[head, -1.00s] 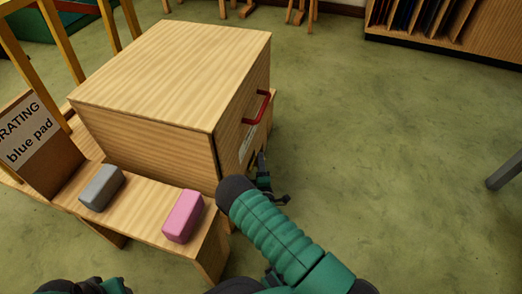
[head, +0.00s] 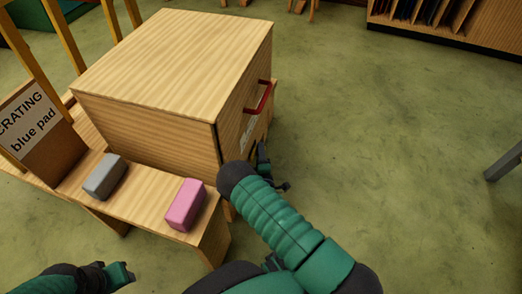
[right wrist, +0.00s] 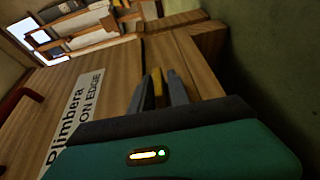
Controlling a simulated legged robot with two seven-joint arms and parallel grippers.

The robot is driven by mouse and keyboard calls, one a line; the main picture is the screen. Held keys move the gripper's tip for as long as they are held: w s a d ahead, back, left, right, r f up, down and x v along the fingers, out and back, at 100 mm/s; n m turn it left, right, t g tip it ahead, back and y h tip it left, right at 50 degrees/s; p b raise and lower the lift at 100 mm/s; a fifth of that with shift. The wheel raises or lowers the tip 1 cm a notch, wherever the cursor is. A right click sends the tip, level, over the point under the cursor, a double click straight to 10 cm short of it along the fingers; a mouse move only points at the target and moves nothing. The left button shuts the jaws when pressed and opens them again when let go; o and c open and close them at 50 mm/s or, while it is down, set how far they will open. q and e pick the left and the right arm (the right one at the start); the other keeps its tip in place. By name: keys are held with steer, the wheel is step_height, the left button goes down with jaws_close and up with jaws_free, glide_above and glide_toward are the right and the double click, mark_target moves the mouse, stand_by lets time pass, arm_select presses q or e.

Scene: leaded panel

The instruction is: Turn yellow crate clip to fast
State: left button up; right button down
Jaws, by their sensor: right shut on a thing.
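The wooden crate (head: 165,75) stands on a low wooden bench, with a red handle on its right face. In the right wrist view the yellow clip (right wrist: 158,88) shows as a narrow yellow strip on the crate's wooden face (right wrist: 110,85). My right gripper (right wrist: 162,88) is shut on the clip, one grey finger on each side of it. In the head view my right gripper (head: 262,158) is at the crate's right face, below the handle, and the clip is hidden there. My left gripper (head: 120,272) is low at the left, away from the crate; its jaws are unclear.
A grey block (head: 104,177) and a pink block (head: 186,205) lie on the bench (head: 150,188) in front of the crate. A sign reading "CRATING blue pad" (head: 35,130) stands at the left. The red handle (head: 260,98) is close above my right gripper.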

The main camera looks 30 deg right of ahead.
steer(key=m+g+y+p, duration=0.1)
steer(key=g+p, duration=0.1)
steer(key=p, duration=0.3)
steer(key=g+y+p, duration=0.2)
steer(key=p, duration=0.2)
steer(key=m+g+y+p, duration=0.1)
steer(key=g+p, duration=0.1)
steer(key=p, duration=0.3)
steer(key=shift+s+d+r+m+g+y+p, duration=0.1)
steer(key=shift+d+r+m+g+y+p, duration=0.2)
steer(key=shift+d+r+y+p, duration=0.1)
steer(key=shift+f+g+y+p, duration=0.2)
steer(key=shift+g+y+p, duration=0.35)
steer(key=shift+g+y, duration=0.05)
steer(key=shift+f+m+g+y, duration=0.25)
steer(key=shift+m+g+y, duration=0.15)
steer(key=shift+g+y, duration=0.15)
steer(key=shift+f+y+b, duration=0.1)
steer(key=shift+y+b, duration=0.15)
steer(key=shift+b, duration=0.25)
steer(key=g+y+b, duration=0.2)
steer(key=b, duration=0.2)
steer(key=shift+a+f+m, duration=0.15)
steer(key=shift+m, duration=0.25)
steer(key=shift+g+y+b, duration=0.55)
steer(key=shift+y+b, duration=0.05)
steer(key=shift+b, duration=0.5)
steer(key=shift+r, duration=0.25)
steer(key=shift+a, duration=0.1)
